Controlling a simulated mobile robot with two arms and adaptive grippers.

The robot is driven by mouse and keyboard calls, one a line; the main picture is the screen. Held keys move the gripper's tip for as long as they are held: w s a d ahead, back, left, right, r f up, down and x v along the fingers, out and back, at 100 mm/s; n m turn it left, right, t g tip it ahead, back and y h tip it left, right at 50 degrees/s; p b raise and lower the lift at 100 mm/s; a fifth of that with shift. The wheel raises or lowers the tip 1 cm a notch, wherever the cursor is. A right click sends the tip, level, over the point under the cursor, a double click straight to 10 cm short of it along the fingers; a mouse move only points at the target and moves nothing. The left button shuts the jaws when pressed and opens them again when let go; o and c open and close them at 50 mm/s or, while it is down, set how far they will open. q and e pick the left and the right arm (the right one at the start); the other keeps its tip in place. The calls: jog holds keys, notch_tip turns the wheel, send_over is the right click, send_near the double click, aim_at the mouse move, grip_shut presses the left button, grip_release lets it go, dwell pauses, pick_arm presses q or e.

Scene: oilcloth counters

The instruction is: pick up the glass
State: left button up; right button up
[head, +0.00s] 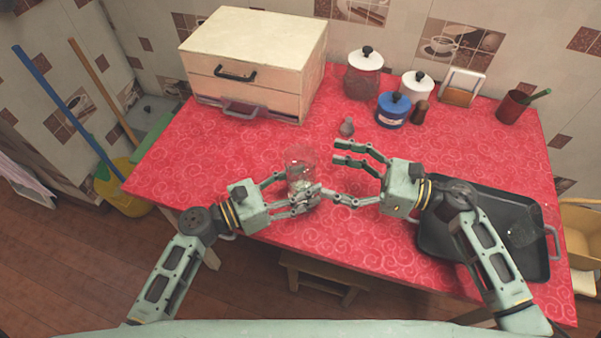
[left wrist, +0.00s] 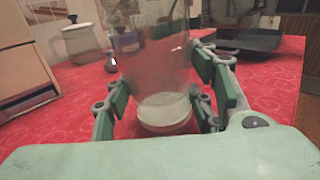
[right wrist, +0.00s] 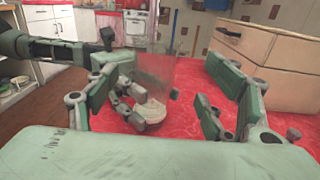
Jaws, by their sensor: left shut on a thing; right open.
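The clear glass (head: 300,163) stands upright at the front middle of the red counter. It also shows in the left wrist view (left wrist: 160,75), between the left fingers, and in the right wrist view (right wrist: 155,75). My left gripper (head: 303,190) is shut on the glass low on its body. My right gripper (head: 337,174) is open, just right of the glass, with its fingers pointing left towards it. Part of the glass is hidden behind the left fingers in the head view. I cannot tell whether its base touches the cloth.
A black tray (head: 435,238) lies at the right front. A wooden drawer box (head: 250,60) stands at the back left. Jars, including a blue one (head: 393,111), stand along the back with a small grey shaker (head: 347,127) before them. The left middle cloth (head: 200,150) is clear.

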aim_at(287, 161)
jog(key=x, duration=0.8)
jog(key=shift+s+r, duration=0.2)
jog(key=shift+s, duration=0.05)
jog(key=c, duration=1.4)
pick_arm(q)
jog(key=o, duration=1.4)
pick_arm(e)
notch_tip(287, 161, up, 10)
